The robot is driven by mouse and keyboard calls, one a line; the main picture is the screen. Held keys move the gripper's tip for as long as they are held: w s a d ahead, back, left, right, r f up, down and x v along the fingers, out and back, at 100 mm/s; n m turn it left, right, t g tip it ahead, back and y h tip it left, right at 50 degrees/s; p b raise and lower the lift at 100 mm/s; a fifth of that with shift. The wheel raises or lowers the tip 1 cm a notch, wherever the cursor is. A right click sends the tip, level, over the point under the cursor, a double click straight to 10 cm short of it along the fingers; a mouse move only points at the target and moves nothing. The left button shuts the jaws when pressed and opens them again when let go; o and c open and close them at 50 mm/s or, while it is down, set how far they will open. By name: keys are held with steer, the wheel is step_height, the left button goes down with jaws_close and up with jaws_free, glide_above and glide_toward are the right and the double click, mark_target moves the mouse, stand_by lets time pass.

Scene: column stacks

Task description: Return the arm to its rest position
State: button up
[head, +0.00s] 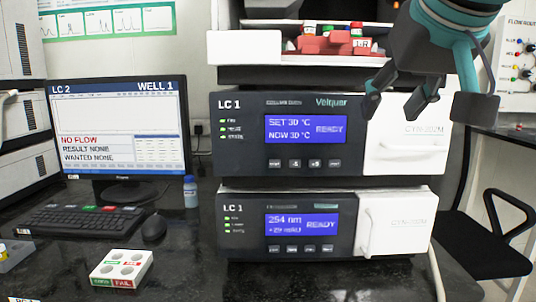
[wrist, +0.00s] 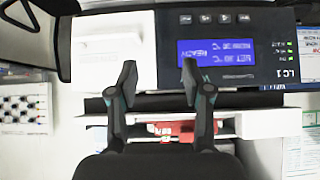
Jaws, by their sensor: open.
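My gripper (head: 394,104) is at the upper right of the head view, in front of the upper LC 1 unit (head: 240,164). Its fingers point downward there and are apart, with nothing between them. In the wrist view my gripper (wrist: 158,84) is open and empty, and the LC 1 unit appears upside down beyond the fingertips. Part of my arm is cut off by the top edge of the head view. Whether the fingers touch the unit cannot be told, but no contact shows.
A red rack (head: 326,44) with capped vials stands in the opening above the unit. The lower LC 1 unit (head: 234,246) is beneath. A white block with holes (head: 121,262), a mouse (head: 154,227), a blue bottle (head: 190,192) and a monitor (head: 122,130) stand left. A chair (head: 485,245) is right.

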steer(key=s+f+g, duration=0.2)
steer(key=s+f, duration=0.1)
steer(key=f, duration=1.7)
steer(key=s+f+g, duration=0.1)
steer(key=s+f, duration=0.2)
steer(key=f, duration=1.7)
steer(key=shift+s+g, duration=0.15)
steer(key=shift+g, duration=0.25)
steer(key=shift+f, duration=0.1)
